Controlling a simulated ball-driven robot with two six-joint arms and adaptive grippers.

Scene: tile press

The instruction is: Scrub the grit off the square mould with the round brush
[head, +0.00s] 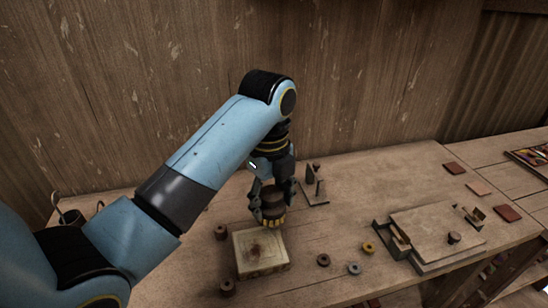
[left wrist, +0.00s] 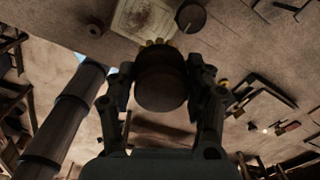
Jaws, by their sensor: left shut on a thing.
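The square mould (head: 246,262) is a pale, flat block lying on the bench. A reddish-brown patch of grit (head: 256,250) marks the middle of its top face. In the left wrist view, part of the mould (left wrist: 127,22) shows at the top edge, with dark specks on it. My left gripper (head: 271,204) is shut on the round brush (head: 273,208), which has a dark body and yellow bristles pointing down. The brush (left wrist: 161,82) fills the middle of the left wrist view. It is over the mould's far right part; I cannot tell whether the bristles touch. My right gripper is out of view.
Several small round pieces lie around the mould, such as a grey ring (head: 355,268) and a brown one (head: 323,260). A dark metal stand (head: 316,190) is behind the gripper. A wooden press plate (head: 425,226) lies to the right. Flat tiles (head: 455,168) lie farther right.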

